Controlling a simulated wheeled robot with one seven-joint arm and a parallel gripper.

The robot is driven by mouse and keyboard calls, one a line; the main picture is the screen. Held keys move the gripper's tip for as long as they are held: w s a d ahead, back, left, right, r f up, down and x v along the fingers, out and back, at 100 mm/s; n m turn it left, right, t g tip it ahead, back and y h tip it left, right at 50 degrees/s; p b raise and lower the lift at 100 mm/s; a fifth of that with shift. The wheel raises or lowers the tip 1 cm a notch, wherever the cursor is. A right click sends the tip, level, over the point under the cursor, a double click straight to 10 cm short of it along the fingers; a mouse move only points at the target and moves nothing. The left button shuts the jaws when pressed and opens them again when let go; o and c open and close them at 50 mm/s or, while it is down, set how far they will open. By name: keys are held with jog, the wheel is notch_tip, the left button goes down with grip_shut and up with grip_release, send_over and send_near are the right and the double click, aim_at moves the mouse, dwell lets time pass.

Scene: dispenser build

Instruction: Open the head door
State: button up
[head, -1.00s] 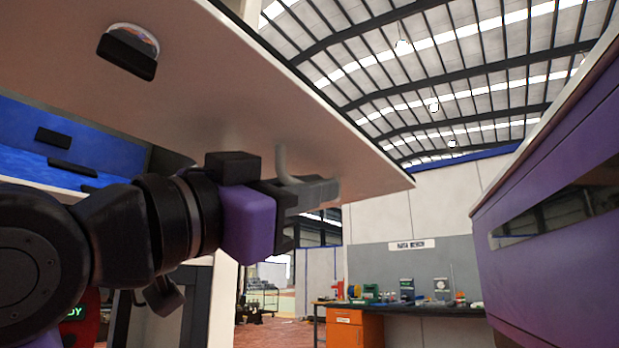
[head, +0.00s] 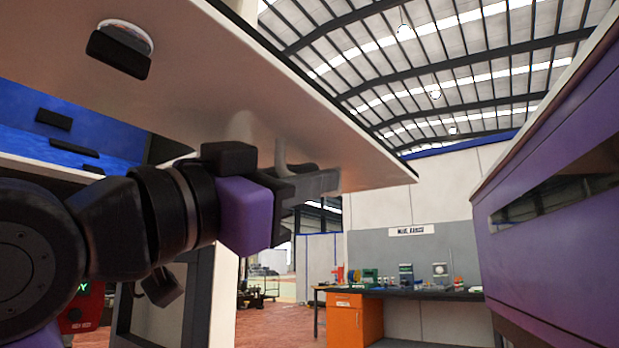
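The head door (head: 230,75) is a large pale panel across the upper left of the head view, swung out so that its underside faces me. A curved grey handle (head: 281,155) sticks down from it near its right part. My gripper (head: 312,183) is at the handle, with its fingers just below the panel. The fingers overlap the handle's lower end in this view, and I cannot tell whether they are closed around it. Left of the door, a blue interior (head: 95,140) with dark blocks shows.
A purple cabinet (head: 560,220) with a dark window stands close on the right. A workbench (head: 430,293) with an orange drawer unit (head: 353,318) and several small items is at the back. The floor between shows some free room.

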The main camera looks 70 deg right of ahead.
jog(key=p+v, duration=0.1)
jog(key=v, duration=0.7)
jog(key=shift+r, duration=0.15)
jog(key=shift+w+a, duration=0.1)
jog(key=shift+a, duration=0.05)
jog(key=b+v, duration=0.1)
jog(key=v, duration=0.7)
jog(key=shift+w+a, duration=0.2)
jog(key=shift+w, duration=0.15)
dwell(0.6)
jog(key=shift+b, duration=0.45)
dwell(0.4)
